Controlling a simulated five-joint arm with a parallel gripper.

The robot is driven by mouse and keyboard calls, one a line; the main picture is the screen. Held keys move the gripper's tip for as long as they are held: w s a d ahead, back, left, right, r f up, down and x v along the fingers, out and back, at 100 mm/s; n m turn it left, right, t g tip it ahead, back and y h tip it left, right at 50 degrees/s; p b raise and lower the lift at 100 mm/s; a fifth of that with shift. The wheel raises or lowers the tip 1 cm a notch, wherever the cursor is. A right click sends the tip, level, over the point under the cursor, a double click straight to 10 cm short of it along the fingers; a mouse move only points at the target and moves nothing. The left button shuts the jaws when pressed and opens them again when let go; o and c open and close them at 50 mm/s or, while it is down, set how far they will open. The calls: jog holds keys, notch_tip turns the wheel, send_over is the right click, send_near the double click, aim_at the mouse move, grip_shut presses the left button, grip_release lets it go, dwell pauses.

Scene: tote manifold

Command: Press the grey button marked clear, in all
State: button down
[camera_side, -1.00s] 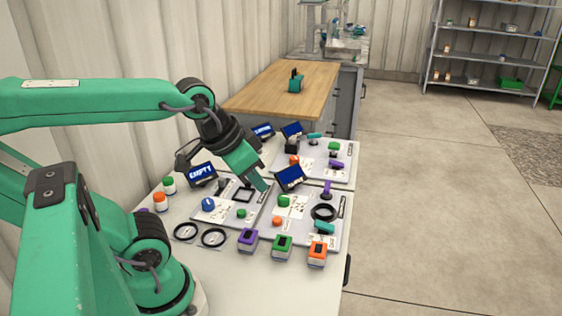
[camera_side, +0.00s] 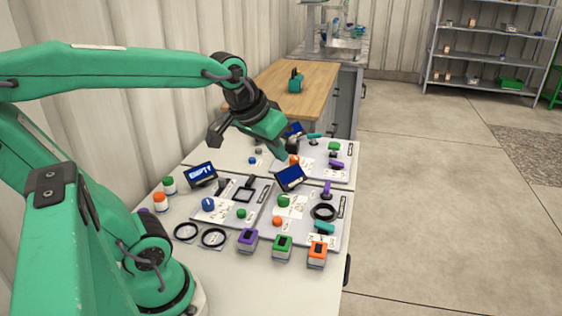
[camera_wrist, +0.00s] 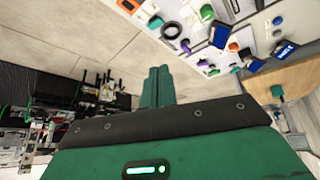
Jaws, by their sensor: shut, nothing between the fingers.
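A small grey button (camera_side: 258,151) shows in the side view on the far part of the table, beside a small blue button (camera_side: 252,160). Its marking is too small to read, so I cannot tell if it is the clear one. My gripper (camera_side: 283,157) is shut and empty. It hangs angled down above the table, between the grey button and the far right panel (camera_side: 345,172), to the right of the button in the picture.
A screen reading EMPTY (camera_side: 201,174) stands at the left. A blue screen (camera_side: 290,177) stands just below my gripper. Near panels carry knobs, a black ring (camera_side: 323,212) and levers. Purple (camera_side: 248,240), green and orange blocks line the front. A wooden bench (camera_side: 270,86) stands behind.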

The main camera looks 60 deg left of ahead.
jog(key=w+a+r+n+y, duration=0.1)
jog(key=w+a+n, duration=0.3)
jog(key=w+a, duration=0.55)
jog(key=n+y, duration=0.4)
jog(key=n, duration=0.9)
send_over(258, 150)
notch_tip(258, 150, down, 17)
jog(key=shift+g, duration=0.4)
jog(key=shift+f, duration=0.1)
jog(key=shift+f, duration=4.25)
